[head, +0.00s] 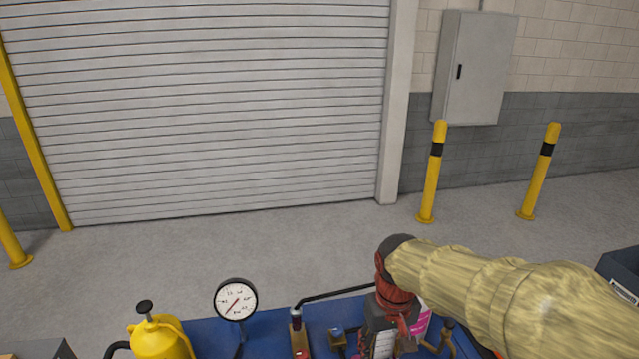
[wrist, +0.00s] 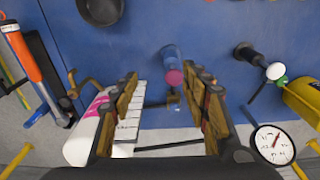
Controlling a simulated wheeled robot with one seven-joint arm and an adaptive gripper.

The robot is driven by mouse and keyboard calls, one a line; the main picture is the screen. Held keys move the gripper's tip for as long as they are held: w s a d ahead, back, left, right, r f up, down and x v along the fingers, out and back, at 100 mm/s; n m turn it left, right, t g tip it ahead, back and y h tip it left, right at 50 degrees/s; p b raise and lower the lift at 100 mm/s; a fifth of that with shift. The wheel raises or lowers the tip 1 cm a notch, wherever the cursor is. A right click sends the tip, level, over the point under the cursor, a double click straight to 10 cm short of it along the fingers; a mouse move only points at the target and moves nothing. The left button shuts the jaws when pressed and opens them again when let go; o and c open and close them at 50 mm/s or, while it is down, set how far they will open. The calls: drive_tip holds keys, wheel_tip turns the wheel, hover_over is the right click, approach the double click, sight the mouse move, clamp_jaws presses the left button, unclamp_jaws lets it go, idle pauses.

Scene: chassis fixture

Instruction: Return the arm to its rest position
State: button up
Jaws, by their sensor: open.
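My gripper (wrist: 166,78) is open in the wrist view, its two brown-gold fingers apart with nothing held between them. It is above the blue work surface (wrist: 215,22). A small blue cylinder with a pink end (wrist: 173,70) shows between and beyond the fingertips; I cannot tell the distance. In the head view my arm (head: 500,292), in a yellowish cover, reaches in from the lower right and bends down at a red and black wrist. The fingertips are not clearly visible there.
A dial gauge (head: 236,299) and a yellow can (head: 160,340) stand left of my arm. A white and pink container (wrist: 88,135) is close beside the left finger. An orange and silver tool (wrist: 24,50) lies farther left. Yellow bollards (head: 432,172) stand behind on open floor.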

drive_tip(key=s+d+r+m+t+b, duration=0.1)
drive_tip(key=s+d+r+t+b, duration=0.1)
drive_tip(key=s, duration=0.5)
drive_tip(key=s+d+r+m+t+b, duration=0.1)
drive_tip(key=s+d+t+b, duration=0.1)
drive_tip(key=s, duration=0.6)
drive_tip(key=shift+s+d+r+t, duration=0.15)
drive_tip(key=shift+d+r+t, duration=0.25)
drive_tip(key=shift+d, duration=0.45)
